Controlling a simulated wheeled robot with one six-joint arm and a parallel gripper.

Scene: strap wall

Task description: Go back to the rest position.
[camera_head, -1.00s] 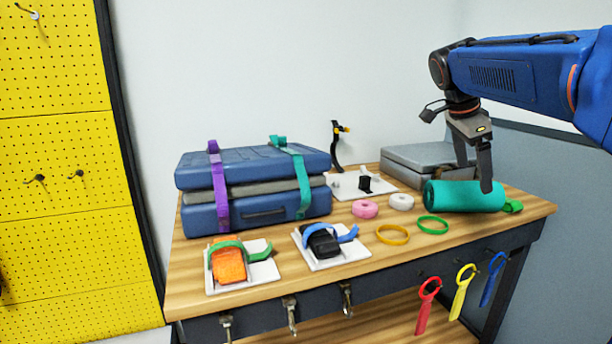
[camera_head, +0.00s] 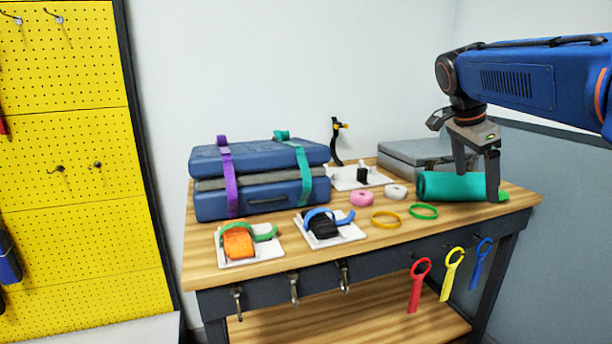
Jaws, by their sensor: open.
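My gripper (camera_head: 477,186) points down at the right end of the workbench (camera_head: 300,258), its two fingers apart. One finger shows in front of the teal roll (camera_head: 440,186), and the other reaches down over it. I cannot tell whether the fingers touch the roll. Nothing is seen held between them. My blue arm comes in from the right edge of the view.
Blue cases (camera_head: 262,201) with purple and teal straps stand at the back left. A grey case (camera_head: 405,155) lies behind the roll. Colored loops (camera_head: 453,272) hang from the front edge. A yellow pegboard (camera_head: 65,170) stands left; the wall above the bench is clear.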

